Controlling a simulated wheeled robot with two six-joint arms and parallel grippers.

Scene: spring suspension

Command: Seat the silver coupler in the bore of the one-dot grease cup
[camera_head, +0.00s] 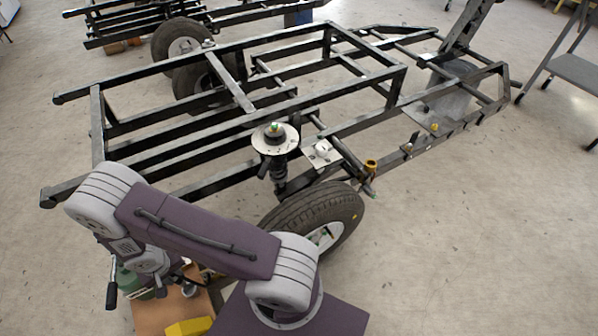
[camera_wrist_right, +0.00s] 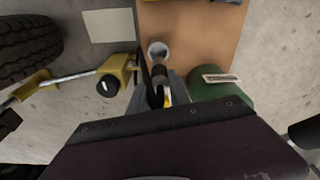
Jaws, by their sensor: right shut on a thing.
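My right gripper (camera_wrist_right: 160,92) is at the bottom of the right wrist view, over the brown board. It is shut on a narrow piece with a round, hollow silver end, which looks like the silver coupler (camera_wrist_right: 158,48). The fingers and a dark part hide much of it. In the head view my right gripper (camera_head: 187,280) is small and partly hidden behind my arm at the lower left. I cannot make out a grease cup with one dot in either view. My left gripper is not in view.
The brown board (camera_wrist_right: 205,45) also holds a green container (camera_wrist_right: 222,95) with a pale label. A yellow block (camera_wrist_right: 118,72) with a black knob is at its left. In the head view a yellow thing (camera_head: 188,327) lies near, and a black trailer frame (camera_head: 175,130) with tyres stands behind.

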